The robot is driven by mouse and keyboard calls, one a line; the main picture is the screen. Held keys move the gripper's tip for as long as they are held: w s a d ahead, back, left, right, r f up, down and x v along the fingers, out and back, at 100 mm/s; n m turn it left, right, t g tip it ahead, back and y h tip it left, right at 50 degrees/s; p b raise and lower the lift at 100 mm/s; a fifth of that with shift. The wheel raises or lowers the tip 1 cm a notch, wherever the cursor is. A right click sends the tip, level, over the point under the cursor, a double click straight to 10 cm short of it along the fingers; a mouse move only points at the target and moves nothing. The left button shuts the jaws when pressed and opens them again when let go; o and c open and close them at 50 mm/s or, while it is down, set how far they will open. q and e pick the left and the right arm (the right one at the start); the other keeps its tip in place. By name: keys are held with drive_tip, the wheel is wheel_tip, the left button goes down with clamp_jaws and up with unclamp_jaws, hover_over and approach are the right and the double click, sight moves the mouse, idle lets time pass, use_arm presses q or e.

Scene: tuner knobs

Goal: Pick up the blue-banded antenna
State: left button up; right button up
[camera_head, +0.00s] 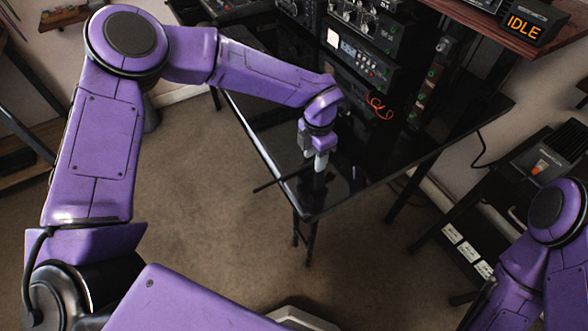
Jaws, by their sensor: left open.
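My left gripper (319,160) points down over the near part of the glossy black table (400,165), close to its left edge. Its jaws are open, with pale fingertips low near the tabletop. A thin dark rod (274,183) sticks out to the left from below the gripper, past the table's left edge; it may be the antenna. I see no blue band on it, and its right end is hidden by or lost near the gripper. I cannot tell whether the fingers touch it. My right arm shows at the lower right, but its gripper is out of view.
Rack units with knobs (360,55) stand at the back of the table. A red cable (379,106) lies coiled in front of them. A shelf at the top right holds a sign reading IDLE (526,26). The table's front right is clear. Dark equipment stands at the right.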

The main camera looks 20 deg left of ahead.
use_arm(q)
drive_tip(key=shift+f, duration=0.1)
clamp_jaws()
